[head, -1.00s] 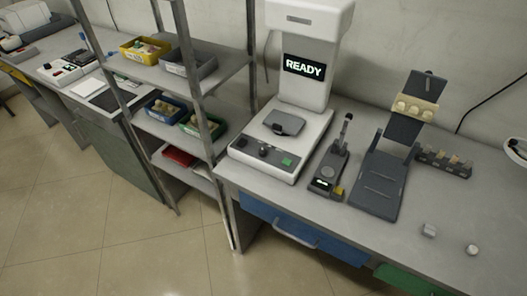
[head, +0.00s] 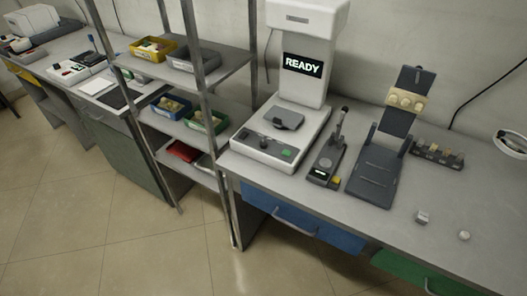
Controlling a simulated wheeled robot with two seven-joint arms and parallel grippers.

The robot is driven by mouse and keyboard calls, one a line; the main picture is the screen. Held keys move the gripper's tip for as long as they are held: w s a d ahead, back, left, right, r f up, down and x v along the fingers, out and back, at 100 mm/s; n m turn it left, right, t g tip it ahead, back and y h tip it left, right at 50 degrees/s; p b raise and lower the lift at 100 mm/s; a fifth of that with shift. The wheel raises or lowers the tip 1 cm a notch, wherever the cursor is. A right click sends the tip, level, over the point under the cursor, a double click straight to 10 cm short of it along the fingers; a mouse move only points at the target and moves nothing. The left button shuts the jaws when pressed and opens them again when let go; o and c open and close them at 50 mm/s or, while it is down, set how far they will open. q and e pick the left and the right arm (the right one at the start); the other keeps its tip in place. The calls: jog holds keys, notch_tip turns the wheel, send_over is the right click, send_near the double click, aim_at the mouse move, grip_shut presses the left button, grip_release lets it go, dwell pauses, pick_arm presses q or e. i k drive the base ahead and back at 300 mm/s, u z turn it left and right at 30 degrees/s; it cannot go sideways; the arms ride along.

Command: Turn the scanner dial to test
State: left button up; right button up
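The scanner (head: 302,50) is a tall white machine on the bench, with a screen (head: 303,65) that reads READY. Its base has a dark control panel (head: 264,146) along the front, with small dark knobs and a green button (head: 286,154). One knob, which looks like the dial (head: 264,143), sits near the panel's middle; it is too small to read its setting. A dark plate (head: 285,117) lies on the scanner's base. Neither of my grippers shows in the head view.
Right of the scanner stand a small device with a lever (head: 327,160), a dark tilted stand (head: 374,178) and a row of small pieces (head: 438,154). Two small pale pieces lie on the bench (head: 490,225). A metal shelf rack (head: 222,72) with bins stands left. The floor (head: 80,220) in front is clear.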

aim_at(262, 144)
jog(key=k, duration=0.25)
jog(key=u, duration=1.55)
jog(key=i, duration=1.3)
jog(key=z, duration=2)
